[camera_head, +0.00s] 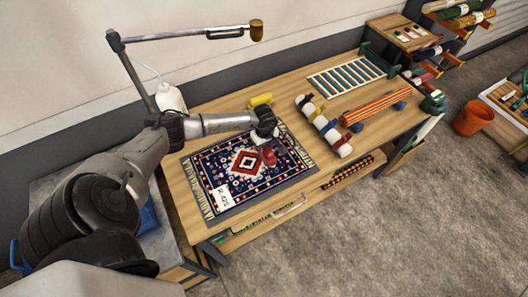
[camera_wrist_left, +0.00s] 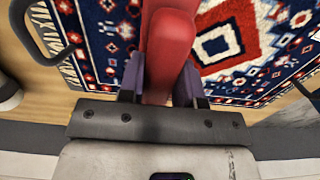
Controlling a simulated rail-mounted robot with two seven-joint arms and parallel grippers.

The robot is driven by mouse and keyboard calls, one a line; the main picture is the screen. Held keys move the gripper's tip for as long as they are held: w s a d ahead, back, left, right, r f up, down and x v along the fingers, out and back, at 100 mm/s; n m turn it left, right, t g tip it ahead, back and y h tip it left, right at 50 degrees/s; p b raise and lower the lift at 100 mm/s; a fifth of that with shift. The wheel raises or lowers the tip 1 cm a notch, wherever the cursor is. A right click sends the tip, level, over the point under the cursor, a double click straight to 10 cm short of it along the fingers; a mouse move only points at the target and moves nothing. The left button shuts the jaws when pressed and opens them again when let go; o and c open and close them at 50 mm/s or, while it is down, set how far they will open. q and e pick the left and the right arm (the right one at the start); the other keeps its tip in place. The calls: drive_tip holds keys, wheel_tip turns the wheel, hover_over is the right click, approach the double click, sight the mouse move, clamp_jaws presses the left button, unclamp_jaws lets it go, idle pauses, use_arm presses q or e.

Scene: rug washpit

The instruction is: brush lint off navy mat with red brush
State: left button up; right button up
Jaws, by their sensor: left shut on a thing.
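The navy mat (camera_head: 212,165) is a fringed rug with a red and white medallion, lying flat on the wooden table. It fills much of the left wrist view (camera_wrist_left: 100,62). My left gripper (camera_head: 266,134) is over the mat's right part, shut on the red brush (camera_head: 269,157). In the left wrist view the brush's red handle (camera_wrist_left: 167,45) stands between the dark fingers (camera_wrist_left: 160,85). The bristles are hidden, so I cannot tell whether they touch the mat. I cannot tell lint from the mat's white pattern. My right gripper is not in view.
A white label (camera_head: 221,198) lies on the mat's front left part. A yellow object (camera_head: 260,100) and a white bottle (camera_head: 171,97) are behind it. Rolled pieces (camera_head: 322,126) and a slatted rack (camera_head: 347,78) occupy the table's right. A lamp (camera_head: 257,31) overhangs the table.

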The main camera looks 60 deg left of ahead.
use_arm(q)
wheel_tip(320, 180, up, 7)
drive_tip(key=p, duration=0.3)
drive_tip(key=shift+s+p, duration=0.15)
drive_tip(key=shift+p, duration=0.15)
drive_tip(key=shift+r, duration=0.55)
